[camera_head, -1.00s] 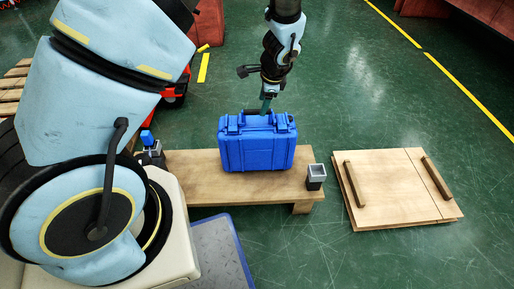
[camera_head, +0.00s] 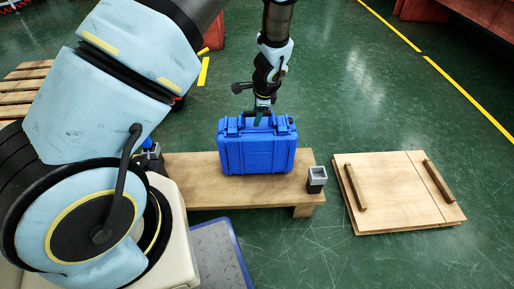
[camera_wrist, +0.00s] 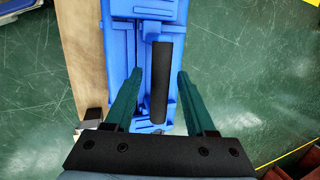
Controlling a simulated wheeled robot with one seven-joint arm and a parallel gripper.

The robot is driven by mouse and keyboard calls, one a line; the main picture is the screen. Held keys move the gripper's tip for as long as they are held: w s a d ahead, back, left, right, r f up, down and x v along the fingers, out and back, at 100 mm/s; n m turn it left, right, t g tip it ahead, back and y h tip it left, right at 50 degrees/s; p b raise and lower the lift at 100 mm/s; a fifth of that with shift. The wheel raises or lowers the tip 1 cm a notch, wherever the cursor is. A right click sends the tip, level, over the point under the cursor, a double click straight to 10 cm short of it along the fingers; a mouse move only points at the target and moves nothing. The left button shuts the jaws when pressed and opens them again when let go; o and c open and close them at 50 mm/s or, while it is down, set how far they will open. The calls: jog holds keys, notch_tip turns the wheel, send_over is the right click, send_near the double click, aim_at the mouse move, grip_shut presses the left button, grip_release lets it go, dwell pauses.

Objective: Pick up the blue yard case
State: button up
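The blue yard case (camera_head: 258,152) stands upright on a low wooden bench. My gripper (camera_head: 262,117) is above the case, at its top handle. In the wrist view, the blue case (camera_wrist: 147,70) lies straight ahead with its black handle (camera_wrist: 161,85) running lengthwise. My gripper's two green fingers (camera_wrist: 158,90) are apart, one on each side of the handle, with visible gaps. The gripper is open and holds nothing. The fingertips are mostly hidden behind the handle in the head view.
The wooden bench (camera_head: 190,188) has a small grey-topped block (camera_head: 316,178) at its right end. A wooden panel with two dark bars (camera_head: 395,188) lies on the floor to the right. A pallet (camera_head: 22,90) is at the far left. Green floor around is open.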

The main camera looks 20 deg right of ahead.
grip_shut()
jog(key=shift+r, duration=0.1)
dwell(1.1)
